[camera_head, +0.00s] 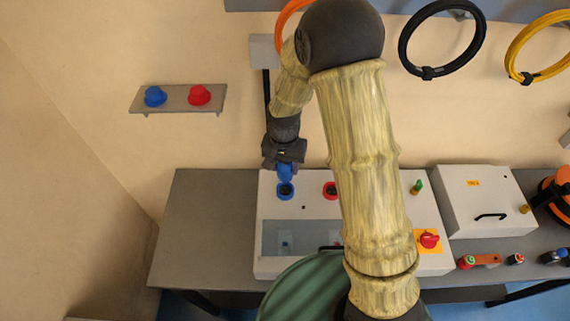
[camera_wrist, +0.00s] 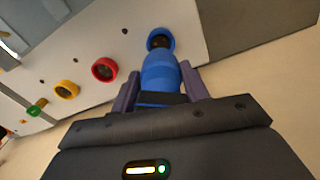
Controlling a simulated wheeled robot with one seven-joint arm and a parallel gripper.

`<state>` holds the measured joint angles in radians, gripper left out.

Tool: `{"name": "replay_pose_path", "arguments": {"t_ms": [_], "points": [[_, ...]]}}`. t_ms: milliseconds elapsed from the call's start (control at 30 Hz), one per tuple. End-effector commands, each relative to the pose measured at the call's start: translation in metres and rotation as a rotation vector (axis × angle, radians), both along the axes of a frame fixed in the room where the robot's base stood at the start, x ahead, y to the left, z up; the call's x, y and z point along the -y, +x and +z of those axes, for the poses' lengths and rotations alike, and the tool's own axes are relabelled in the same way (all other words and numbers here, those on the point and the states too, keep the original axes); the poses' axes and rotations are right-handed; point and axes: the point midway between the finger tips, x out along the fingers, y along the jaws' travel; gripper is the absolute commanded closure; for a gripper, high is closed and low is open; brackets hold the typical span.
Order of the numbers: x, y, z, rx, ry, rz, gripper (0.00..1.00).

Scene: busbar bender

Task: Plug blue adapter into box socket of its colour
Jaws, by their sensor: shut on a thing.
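My gripper (camera_head: 285,162) is shut on the blue adapter (camera_head: 285,173), just above the blue socket (camera_head: 285,190) on the white box (camera_head: 262,240). In the wrist view the blue adapter (camera_wrist: 160,77) sits between the two fingers of my gripper (camera_wrist: 158,92). Its far end points at the blue ring of the socket (camera_wrist: 160,40) and overlaps its lower edge in the picture. The dark hole of the socket still shows, and I cannot tell whether they touch. A red socket (camera_wrist: 104,69) and a yellow socket (camera_wrist: 66,89) are on the same panel.
A wall shelf (camera_head: 177,99) at left holds a blue cap-shaped piece (camera_head: 155,96) and a red one (camera_head: 199,95). A green part (camera_head: 417,187) and a red switch (camera_head: 429,240) are on the box. A second white box (camera_head: 485,190) stands at right. The grey table (camera_head: 205,230) is clear at left.

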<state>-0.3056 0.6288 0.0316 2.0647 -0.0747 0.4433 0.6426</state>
Motion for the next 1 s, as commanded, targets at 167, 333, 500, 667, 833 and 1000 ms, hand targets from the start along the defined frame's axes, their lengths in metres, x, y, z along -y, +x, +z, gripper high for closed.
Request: {"name": "replay_pose_path", "arguments": {"t_ms": [167,333,500,667,833,1000], "points": [[0.000,0.000,-0.018,0.000,0.001,0.008,0.86],[0.000,0.000,-0.032,-0.001,0.001,0.009,0.86],[0.000,0.000,-0.045,-0.001,0.000,0.010,0.86],[0.000,0.000,-0.055,0.000,0.001,0.010,0.86],[-0.001,0.000,-0.058,0.000,0.001,0.011,0.86],[-0.001,0.000,-0.058,0.000,0.001,0.011,0.86]]}}
